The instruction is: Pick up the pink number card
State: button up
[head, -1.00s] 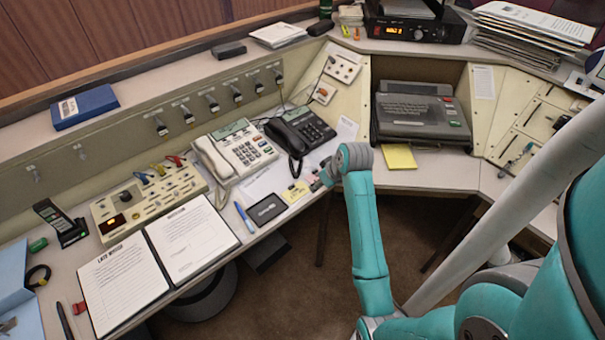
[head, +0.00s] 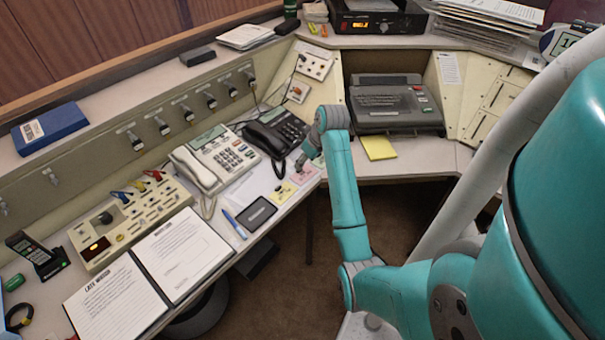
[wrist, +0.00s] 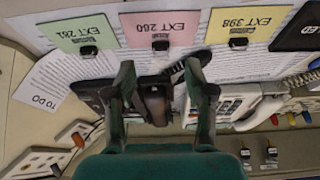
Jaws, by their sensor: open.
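The pink number card (wrist: 160,30), marked EXT 260, lies flat in the row of cards. A small dark clip or block sits on its edge. It also shows in the head view (head: 303,177), just below my gripper. The green card (wrist: 84,32), EXT 261, and the yellow card (wrist: 239,27), EXT 398, lie on either side in the wrist view. My gripper (wrist: 162,72) is open and empty. In the wrist view its two fingertips point towards the pink card, with a gap between tips and card. In the head view my gripper (head: 301,163) is small and partly hidden by my wrist.
The black phone (head: 275,132) and the white phone (head: 213,160) stand behind and left of the cards. A dark flat pad (head: 258,212) and a blue pen (head: 235,224) lie nearby. The desk edge drops to open floor (head: 285,290) at the front.

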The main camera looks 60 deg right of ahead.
aim_at(302, 173)
jog(key=x, duration=0.5)
jog(key=shift+s+a+f, duration=0.1)
jog(key=shift+s, duration=0.05)
jog(key=c, duration=0.9)
